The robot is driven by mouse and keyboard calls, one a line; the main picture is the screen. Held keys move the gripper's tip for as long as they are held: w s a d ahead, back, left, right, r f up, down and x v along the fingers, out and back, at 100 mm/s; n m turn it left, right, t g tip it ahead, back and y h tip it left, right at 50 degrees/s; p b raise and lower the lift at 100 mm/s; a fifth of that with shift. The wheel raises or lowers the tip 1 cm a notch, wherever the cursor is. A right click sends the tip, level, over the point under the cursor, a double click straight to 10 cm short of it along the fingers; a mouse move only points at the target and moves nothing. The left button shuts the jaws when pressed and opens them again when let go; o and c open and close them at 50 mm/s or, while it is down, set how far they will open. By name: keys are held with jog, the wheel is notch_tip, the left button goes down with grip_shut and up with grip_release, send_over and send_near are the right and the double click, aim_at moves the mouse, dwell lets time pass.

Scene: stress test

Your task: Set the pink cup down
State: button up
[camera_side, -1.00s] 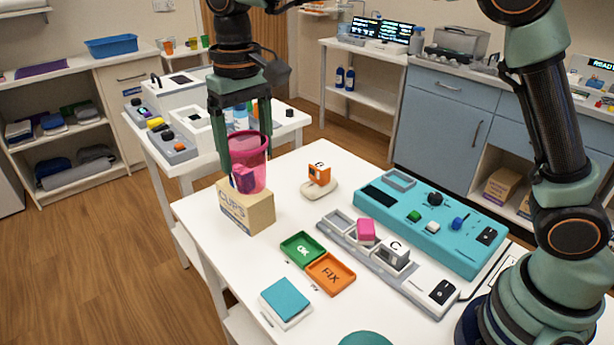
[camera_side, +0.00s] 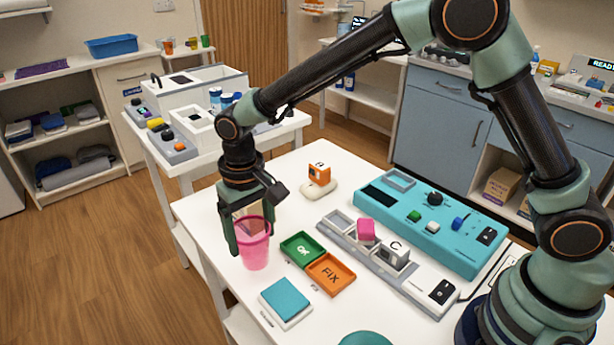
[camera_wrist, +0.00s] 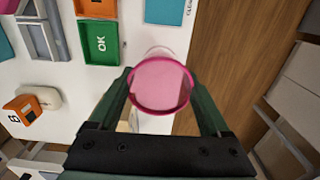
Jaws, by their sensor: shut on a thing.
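The pink cup (camera_side: 254,245) is see-through and upright between the fingers of my gripper (camera_side: 252,240). My gripper is shut on it, low over the white table near its left edge. I cannot tell whether the cup's base touches the table. In the wrist view the cup (camera_wrist: 161,88) shows its round rim between the two green fingers (camera_wrist: 161,100). The tan cups box is mostly hidden behind my gripper in the side view.
Green OK tray (camera_side: 302,250) and orange FIX tray (camera_side: 330,274) lie just right of the cup. A teal-topped block (camera_side: 286,298) is nearer the front. An orange cube (camera_side: 319,175) stands farther back on a pale base. The table's left edge is close.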

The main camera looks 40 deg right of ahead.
aim_at(254, 250)
jog(key=shift+f, duration=2.15)
jog(key=shift+f, duration=0.15)
jog(key=o, duration=1.3)
jog(key=shift+c, duration=0.2)
notch_tip(254, 250, up, 12)
jog(key=s+d+r+t, duration=0.1)
jog(key=d+r, duration=0.4)
jog(key=d, duration=0.2)
jog(key=s+d+r+t, duration=0.3)
jog(key=s+d, duration=0.8)
jog(key=d, duration=0.4)
jog(key=shift+s+r+t, duration=0.15)
jog(key=shift+s+t, duration=0.1)
jog(key=shift+t, duration=0.55)
